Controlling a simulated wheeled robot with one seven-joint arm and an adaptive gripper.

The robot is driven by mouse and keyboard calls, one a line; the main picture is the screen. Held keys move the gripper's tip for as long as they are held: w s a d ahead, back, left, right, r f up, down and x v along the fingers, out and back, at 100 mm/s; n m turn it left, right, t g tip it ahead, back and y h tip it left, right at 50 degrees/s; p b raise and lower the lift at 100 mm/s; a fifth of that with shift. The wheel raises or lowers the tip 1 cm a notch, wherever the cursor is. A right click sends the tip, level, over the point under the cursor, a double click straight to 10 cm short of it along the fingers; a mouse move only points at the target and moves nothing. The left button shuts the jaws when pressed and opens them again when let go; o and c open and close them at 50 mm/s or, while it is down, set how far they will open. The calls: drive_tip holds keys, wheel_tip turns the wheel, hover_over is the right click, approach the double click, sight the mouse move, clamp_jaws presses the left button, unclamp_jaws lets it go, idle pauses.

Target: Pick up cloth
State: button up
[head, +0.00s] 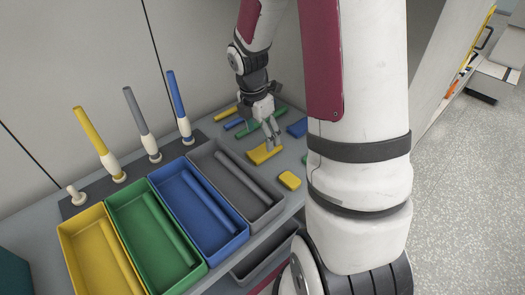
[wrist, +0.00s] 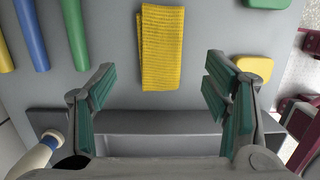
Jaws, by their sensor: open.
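A yellow folded cloth (wrist: 161,45) lies flat on the grey table in the wrist view, centred ahead of my gripper. It also shows in the head view (head: 262,155), just below my gripper's fingers (head: 271,133). My gripper (wrist: 164,85) is open, with its green-padded fingers spread wide to left and right. The cloth lies between and beyond the fingertips, and nothing is held. In the head view the fingers partly overlap the cloth's upper right part. I cannot tell the exact height of the fingers above it.
A yellow block (head: 290,180) lies right of the cloth; a blue piece (head: 297,128) lies behind. Green, blue and yellow rods lie left of the cloth in the wrist view. Yellow (head: 66,232), green (head: 113,216), blue (head: 154,185) and grey (head: 193,157) trays stand front left, with upright bobbins behind.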

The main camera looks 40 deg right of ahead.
sight(264, 148)
drive_tip(key=shift+d+f+b, duration=0.25)
drive_tip(key=shift+f+b, duration=0.05)
drive_tip(key=shift+f, duration=1.15)
drive_tip(key=shift+d+f+b, duration=0.2)
drive_tip(key=shift+f+b, duration=0.05)
drive_tip(key=shift+f, duration=1.15)
drive_tip(key=c, duration=1.1)
